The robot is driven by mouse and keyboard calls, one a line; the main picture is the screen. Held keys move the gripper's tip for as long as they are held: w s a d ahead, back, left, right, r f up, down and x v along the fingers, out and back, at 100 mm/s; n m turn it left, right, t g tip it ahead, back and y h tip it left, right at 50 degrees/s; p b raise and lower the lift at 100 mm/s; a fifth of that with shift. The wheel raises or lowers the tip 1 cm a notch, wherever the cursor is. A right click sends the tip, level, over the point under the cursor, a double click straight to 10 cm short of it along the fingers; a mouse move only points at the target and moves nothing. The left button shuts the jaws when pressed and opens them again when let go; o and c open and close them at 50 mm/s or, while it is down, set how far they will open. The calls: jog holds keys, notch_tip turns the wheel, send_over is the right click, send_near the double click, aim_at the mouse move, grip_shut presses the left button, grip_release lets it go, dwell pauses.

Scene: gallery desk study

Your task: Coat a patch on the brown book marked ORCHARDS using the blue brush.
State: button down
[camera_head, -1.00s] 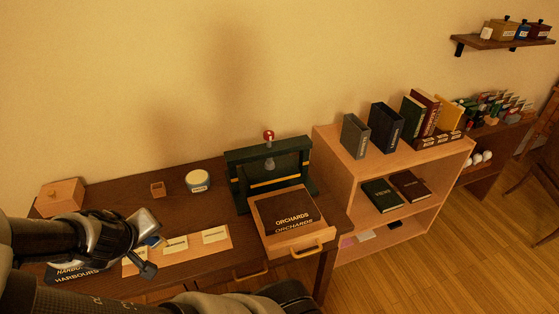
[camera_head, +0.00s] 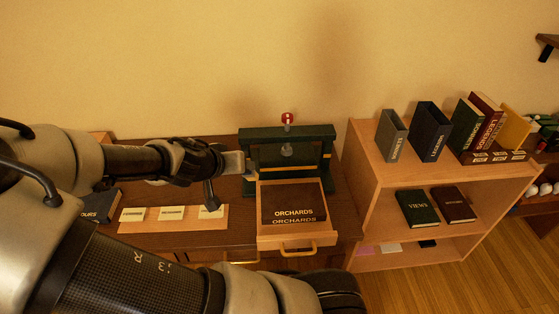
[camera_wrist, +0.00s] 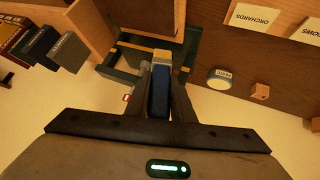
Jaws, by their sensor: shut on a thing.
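The brown book marked ORCHARDS (camera_head: 293,200) lies flat in a pulled-out light-wood drawer-like tray (camera_head: 284,238), its lettering facing me. In the wrist view the book's dark cover (camera_wrist: 145,14) shows at the top, between light wooden edges. My gripper (camera_head: 240,166) is left of the tray's far left corner, in front of the green press. In the wrist view my gripper (camera_wrist: 161,74) is shut on the blue brush (camera_wrist: 159,98), whose pale tip points toward the book's side. I see no contact between the tip and the book. The cover shows no clear coated patch.
The green press (camera_head: 320,140) with a red knob stands behind the tray. A label board (camera_head: 140,226) lies to the left. A bookshelf (camera_head: 440,180) stands on the right.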

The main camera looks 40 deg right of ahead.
jog(key=s+d+m+g+h+b, duration=0.1)
jog(key=d+m+g+h+b, duration=0.3)
jog(key=d, duration=0.6)
jog(key=shift+m+t+y, duration=0.5)
jog(key=shift+t+y, duration=0.1)
jog(key=shift+y, duration=0.1)
notch_tip(320, 180, down, 4)
jog(key=b, duration=0.3)
jog(key=shift+s, duration=0.15)
